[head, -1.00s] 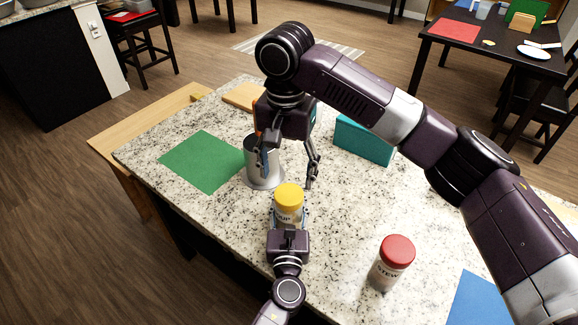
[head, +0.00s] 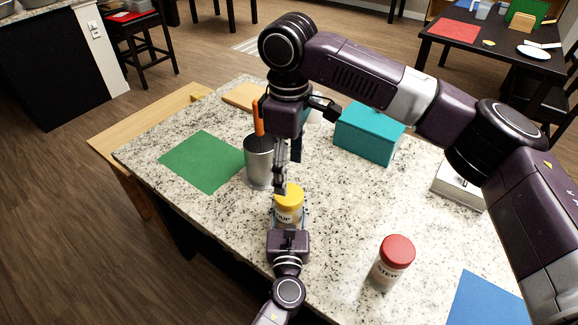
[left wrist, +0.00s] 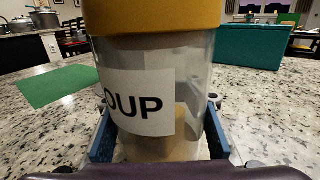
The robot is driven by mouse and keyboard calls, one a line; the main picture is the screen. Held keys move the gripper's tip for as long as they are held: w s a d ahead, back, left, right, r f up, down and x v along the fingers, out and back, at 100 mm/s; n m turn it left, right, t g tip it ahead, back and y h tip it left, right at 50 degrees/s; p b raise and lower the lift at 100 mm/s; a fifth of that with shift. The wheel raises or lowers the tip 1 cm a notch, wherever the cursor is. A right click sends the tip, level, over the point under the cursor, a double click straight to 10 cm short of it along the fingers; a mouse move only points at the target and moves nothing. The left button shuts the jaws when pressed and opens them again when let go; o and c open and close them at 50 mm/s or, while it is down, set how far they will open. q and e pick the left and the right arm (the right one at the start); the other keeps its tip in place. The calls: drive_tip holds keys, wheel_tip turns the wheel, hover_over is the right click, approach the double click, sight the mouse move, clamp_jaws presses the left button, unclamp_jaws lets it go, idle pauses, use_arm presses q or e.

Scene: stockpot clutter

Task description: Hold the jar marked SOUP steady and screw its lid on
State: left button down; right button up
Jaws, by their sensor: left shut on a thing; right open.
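The jar marked SOUP (head: 287,216) stands upright on the speckled counter, with its yellow lid (head: 291,196) on top. In the left wrist view the clear jar (left wrist: 190,75) shows part of its label, pale contents and the lid (left wrist: 150,17) above; whether the lid is tight I cannot tell. My left gripper (head: 290,218) is shut on the jar's body from the near side, one finger on each side. My right gripper (head: 287,176) points down from above, open, one finger overlapping the lid's far-left edge in the picture. Whether it touches the lid I cannot tell.
A metal canister (head: 258,165) with an orange-handled utensil stands close behind-left of the jar. A teal box (head: 368,135) is behind right. A red-lidded STEW jar (head: 388,270) stands at front right. A green mat (head: 202,161) and blue mat (head: 483,302) lie flat.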

sight(289, 193)
drive_tip(key=shift+n, duration=0.6)
drive_tip(key=shift+f, duration=0.1)
drive_tip(key=shift+f, duration=3.9)
drive_tip(key=shift+c, duration=0.5)
drive_tip(key=c, duration=1.1)
drive_tip(key=o, duration=1.4)
drive_tip(key=shift+c, duration=0.2)
